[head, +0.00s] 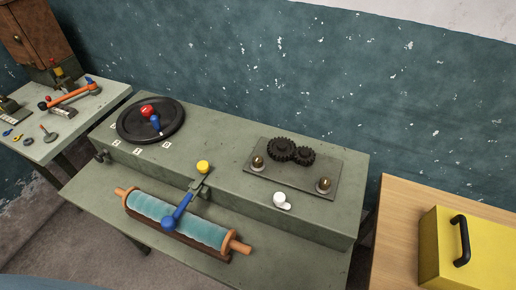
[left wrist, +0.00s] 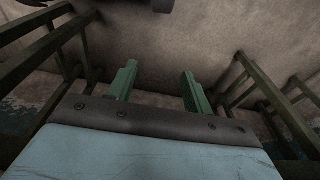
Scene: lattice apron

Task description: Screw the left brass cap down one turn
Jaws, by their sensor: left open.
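The left brass cap (head: 258,162) sits upright at the left end of a flat grey plate (head: 286,187) on the green bench. A second brass cap (head: 324,185) is at the plate's right end. Two dark meshed gears (head: 291,151) are at the plate's back edge, between the caps. My left gripper (left wrist: 158,82) shows only in the left wrist view, its two green fingers apart with nothing between them. It is away from the caps, with floor and metal frame legs around it. My right gripper is in neither view.
On the bench are a black disc (head: 124,122) with red and blue knobs, a yellow knob (head: 203,167), a white knob (head: 280,199) and, in front, a teal roller (head: 157,208) with a blue handle. A yellow box (head: 437,250) stands on a wooden table (head: 395,225) at right.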

